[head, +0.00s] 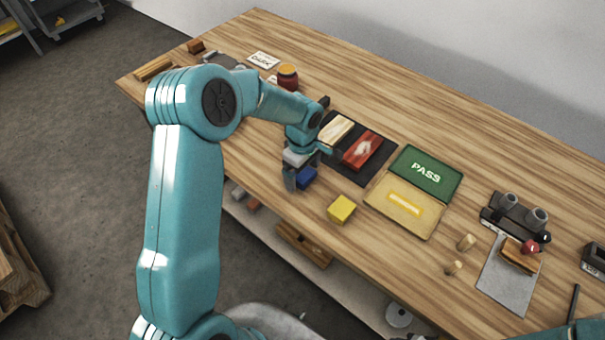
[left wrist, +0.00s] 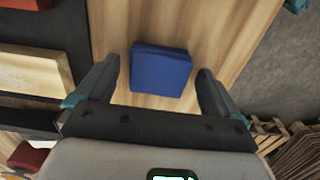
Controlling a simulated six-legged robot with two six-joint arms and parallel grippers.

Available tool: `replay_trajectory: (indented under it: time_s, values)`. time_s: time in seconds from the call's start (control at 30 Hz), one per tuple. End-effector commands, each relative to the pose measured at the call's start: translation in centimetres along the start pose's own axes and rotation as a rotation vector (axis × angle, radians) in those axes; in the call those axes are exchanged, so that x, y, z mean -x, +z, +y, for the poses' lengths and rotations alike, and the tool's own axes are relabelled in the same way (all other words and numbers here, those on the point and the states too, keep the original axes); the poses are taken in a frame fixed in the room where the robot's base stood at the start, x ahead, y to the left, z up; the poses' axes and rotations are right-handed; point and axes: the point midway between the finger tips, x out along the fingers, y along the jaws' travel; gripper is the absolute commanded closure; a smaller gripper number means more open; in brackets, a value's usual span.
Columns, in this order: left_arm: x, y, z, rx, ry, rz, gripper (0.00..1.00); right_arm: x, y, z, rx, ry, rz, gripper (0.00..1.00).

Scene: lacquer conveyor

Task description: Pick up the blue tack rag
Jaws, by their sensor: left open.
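The blue tack rag (head: 306,177) is a small blue block-like piece on the wooden table, near its front edge. It also shows in the left wrist view (left wrist: 161,70), lying on the wood between and a little beyond my fingers. My left gripper (head: 297,176) is right at the rag in the head view and hides part of it. In the left wrist view my left gripper (left wrist: 155,85) is open, with one finger on each side of the rag and gaps beside it. My right gripper is not in view; only a bit of teal arm shows at the bottom right.
A dark mat (head: 376,173) with a pale block (head: 337,130) and a red block (head: 362,150) lies just beyond the gripper. A yellow block (head: 342,209) stands to the right. Farther right are the green PASS panel (head: 427,173) and yellow panel (head: 393,213).

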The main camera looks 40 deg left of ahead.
Motion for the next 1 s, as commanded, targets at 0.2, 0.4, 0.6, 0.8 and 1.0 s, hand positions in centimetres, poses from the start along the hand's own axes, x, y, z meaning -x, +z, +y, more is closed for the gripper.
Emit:
replay_trajectory:
  time_s: [0.2,0.4,0.6,0.8,1.0]
  values:
    - [0.0,0.0,0.0,0.0,0.0,0.0,0.27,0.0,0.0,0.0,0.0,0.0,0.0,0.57]
    - [0.0,0.0,0.0,0.0,0.0,0.0,0.64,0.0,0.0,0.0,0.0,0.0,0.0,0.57]
    - [0.1,0.0,0.0,0.0,0.0,0.0,0.64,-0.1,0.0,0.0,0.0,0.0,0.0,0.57]
    - [1.6,0.0,0.1,0.0,0.003,0.002,0.64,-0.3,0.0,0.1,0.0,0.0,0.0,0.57]
    - [6.1,0.0,0.1,0.0,0.008,0.003,0.64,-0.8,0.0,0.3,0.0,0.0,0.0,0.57]
